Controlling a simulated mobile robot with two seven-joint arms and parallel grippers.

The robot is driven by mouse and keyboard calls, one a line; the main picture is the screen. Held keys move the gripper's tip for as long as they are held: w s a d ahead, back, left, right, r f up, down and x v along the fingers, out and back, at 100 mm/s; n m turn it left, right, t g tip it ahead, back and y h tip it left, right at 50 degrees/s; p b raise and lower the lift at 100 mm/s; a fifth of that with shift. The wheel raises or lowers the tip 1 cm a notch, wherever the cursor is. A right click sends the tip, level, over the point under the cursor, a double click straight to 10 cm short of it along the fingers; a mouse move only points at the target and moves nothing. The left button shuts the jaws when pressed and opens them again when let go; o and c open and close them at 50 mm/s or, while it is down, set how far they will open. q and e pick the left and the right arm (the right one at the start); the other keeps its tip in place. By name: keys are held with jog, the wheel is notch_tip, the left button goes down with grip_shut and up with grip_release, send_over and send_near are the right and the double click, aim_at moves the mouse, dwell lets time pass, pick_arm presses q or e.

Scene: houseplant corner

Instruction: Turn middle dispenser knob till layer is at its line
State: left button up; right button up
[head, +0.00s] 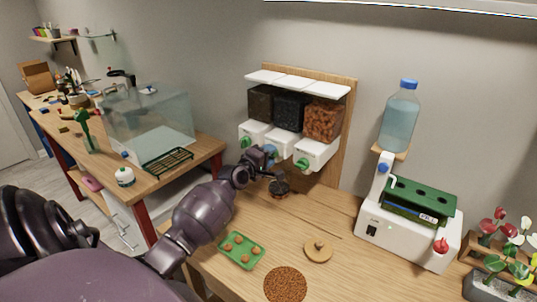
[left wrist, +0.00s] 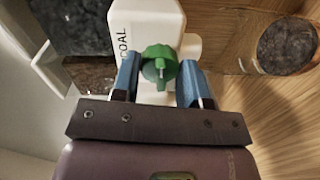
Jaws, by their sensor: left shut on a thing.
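Three dispensers hang on a wooden wall panel. The middle dispenser (head: 289,111) has a dark, nearly black filling. In the left wrist view its white body shows the letters "COAL". My left gripper (head: 270,153) reaches up to it and hides its knob in the head view. In the left wrist view the green knob (left wrist: 159,67) sits between the blue fingers of my left gripper (left wrist: 160,75), which is shut on it. A round glass jar (head: 279,187) with dark contents stands below; it also shows in the left wrist view (left wrist: 286,46). I cannot make out any line on it. My right gripper is out of view.
The left dispenser (head: 260,103) and the right dispenser (head: 323,121), with orange-brown pellets, flank the middle one. On the table are a green tray (head: 228,257), a wooden lid (head: 318,258) and a dish of brown granules (head: 285,286). A white machine (head: 382,239) stands right.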

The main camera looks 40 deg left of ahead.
pick_arm(q)
jog(key=shift+m, duration=0.6)
jog(key=o, duration=0.9)
jog(key=s, duration=0.7)
jog(key=s+d, duration=0.1)
jog(key=s, duration=0.2)
jog(key=shift+s+d+r, duration=0.1)
jog(key=shift+s+r, duration=0.25)
jog(key=shift+r, duration=0.05)
